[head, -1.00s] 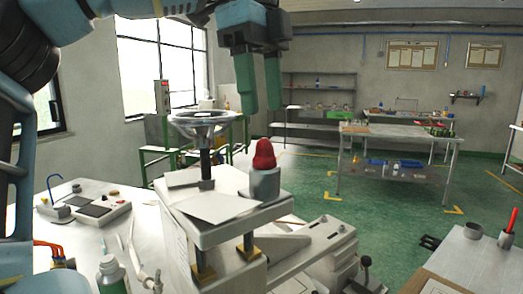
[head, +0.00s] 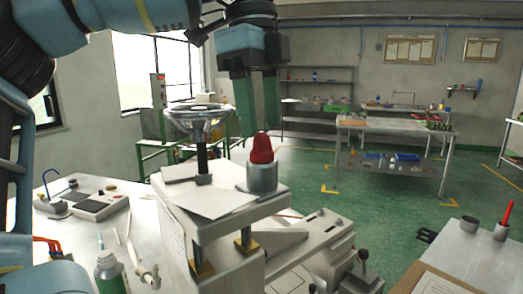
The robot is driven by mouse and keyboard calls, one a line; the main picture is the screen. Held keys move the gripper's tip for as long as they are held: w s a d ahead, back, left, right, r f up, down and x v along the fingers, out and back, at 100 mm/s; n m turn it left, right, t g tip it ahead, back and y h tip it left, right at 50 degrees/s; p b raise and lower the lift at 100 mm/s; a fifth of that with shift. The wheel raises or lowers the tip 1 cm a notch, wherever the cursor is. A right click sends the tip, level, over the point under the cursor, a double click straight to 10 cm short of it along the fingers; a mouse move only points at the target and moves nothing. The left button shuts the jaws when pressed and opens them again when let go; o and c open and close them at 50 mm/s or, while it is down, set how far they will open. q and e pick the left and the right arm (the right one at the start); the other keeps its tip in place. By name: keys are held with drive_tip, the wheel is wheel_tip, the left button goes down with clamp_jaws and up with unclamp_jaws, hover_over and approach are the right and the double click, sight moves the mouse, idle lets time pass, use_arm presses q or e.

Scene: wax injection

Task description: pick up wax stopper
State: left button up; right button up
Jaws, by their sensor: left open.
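The red wax stopper (head: 261,149) sits upright in a grey metal cylinder (head: 262,178) on top of the wax injection machine (head: 215,228). My left gripper (head: 258,130) points straight down with its two green fingers apart. Its fingertips are at the height of the stopper's top, one on each side of it in the picture. I cannot tell whether they touch it or how far apart they are in depth. My right gripper is not in view.
A white sheet (head: 210,200) lies on the machine top. A bottle (head: 109,272) and a grey device (head: 100,205) are on the left table.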

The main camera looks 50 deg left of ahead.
sight(262, 134)
use_arm(q)
drive_tip(key=shift+d+f, duration=0.1)
drive_tip(key=shift+f, duration=1.9)
drive_tip(key=c, duration=1.1)
